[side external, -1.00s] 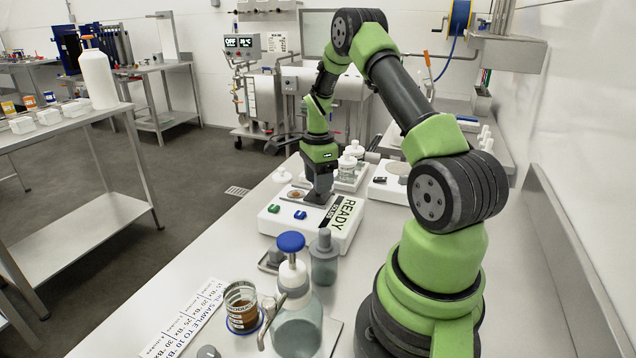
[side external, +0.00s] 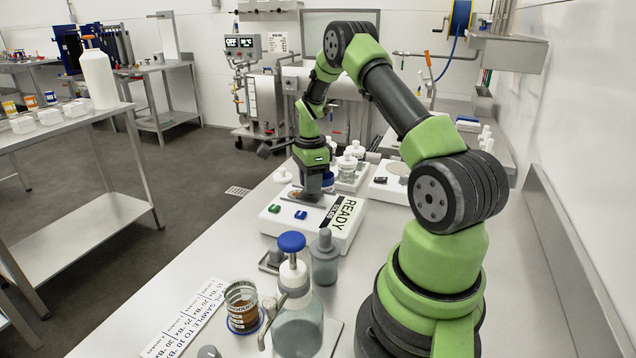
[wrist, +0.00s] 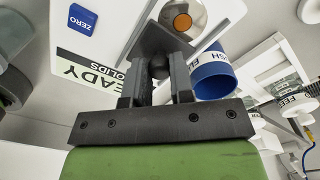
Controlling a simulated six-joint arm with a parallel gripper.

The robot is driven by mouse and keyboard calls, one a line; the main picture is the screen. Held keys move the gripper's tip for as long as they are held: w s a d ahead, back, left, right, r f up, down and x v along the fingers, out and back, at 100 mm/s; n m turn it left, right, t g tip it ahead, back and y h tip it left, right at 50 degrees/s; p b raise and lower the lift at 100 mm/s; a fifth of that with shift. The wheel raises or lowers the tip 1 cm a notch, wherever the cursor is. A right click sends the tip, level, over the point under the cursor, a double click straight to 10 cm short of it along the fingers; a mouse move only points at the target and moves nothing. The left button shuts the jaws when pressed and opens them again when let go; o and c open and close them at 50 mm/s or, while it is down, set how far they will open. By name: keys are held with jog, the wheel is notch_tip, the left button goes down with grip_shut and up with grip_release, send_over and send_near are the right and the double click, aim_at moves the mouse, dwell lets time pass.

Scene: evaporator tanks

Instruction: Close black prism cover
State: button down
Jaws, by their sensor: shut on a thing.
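The white instrument (side external: 325,232) with a READY display, a green button and a blue ZERO button stands on the bench. The wrist view shows its dark prism cover (wrist: 152,38) as a flat plate with a dark round knob (wrist: 160,68). My gripper (wrist: 158,75) is shut on that knob, one finger on each side. It also shows in the side view (side external: 312,190), low over the instrument. An amber round prism spot (wrist: 182,20) is visible beside the cover. In the side view my gripper hides most of the cover, so its exact tilt is unclear.
A blue-rimmed cup marked FLUSH (wrist: 213,78) stands close to the right finger. White-capped bottles in a tray (side external: 350,170) are behind it. A blue-topped dispenser bottle (side external: 296,310), a grey bottle (side external: 324,258) and a brown sample beaker (side external: 243,308) stand at the front.

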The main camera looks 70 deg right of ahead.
aim_at(295, 194)
jog(key=shift+w, duration=2.1)
jog(key=c, duration=1)
grip_release()
jog(key=shift+o, duration=0.2)
jog(key=shift+r, duration=0.1)
notch_tip(295, 194, up, 10)
